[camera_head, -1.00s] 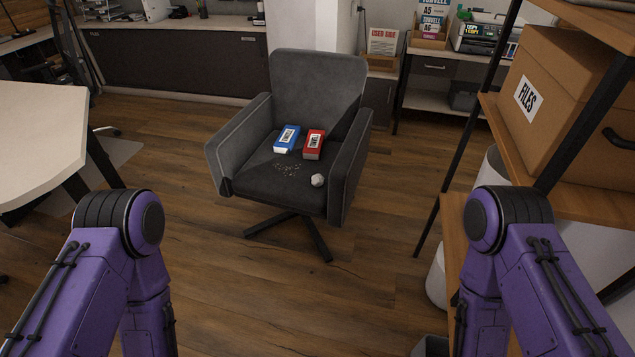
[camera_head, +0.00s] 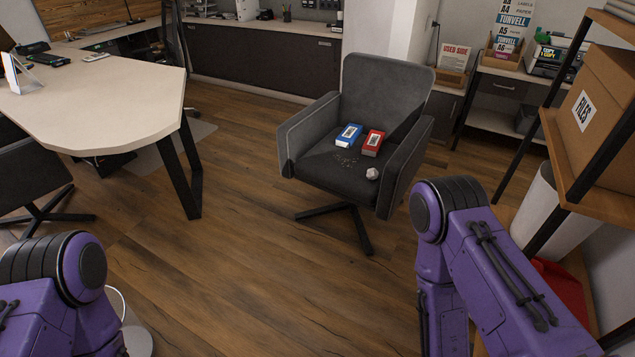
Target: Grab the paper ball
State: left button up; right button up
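A small white paper ball (camera_head: 372,174) lies on the seat of a grey office chair (camera_head: 330,172), near the seat's front right corner. A blue box (camera_head: 348,136) and a red box (camera_head: 373,143) lie behind it on the seat. Small pale crumbs are scattered on the seat left of the ball. My purple left arm shows at the lower left and my purple right arm at the lower right. Neither gripper is in the picture. Nothing touches the ball.
A pale table (camera_head: 110,105) stands at the left, with a dark chair (camera_head: 32,180) beside it. A shelf (camera_head: 575,190) with a cardboard files box (camera_head: 600,115) and a white bin (camera_head: 540,208) are at the right. The wooden floor before the grey chair is clear.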

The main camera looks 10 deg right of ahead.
aim_at(372, 173)
jog(key=u, duration=0.25)
jog(key=i, duration=2.05)
jog(key=z, duration=1.25)
jog(key=i, duration=0.75)
jog(key=z, duration=1.25)
jog(key=i, duration=0.35)
jog(key=z, duration=0.2)
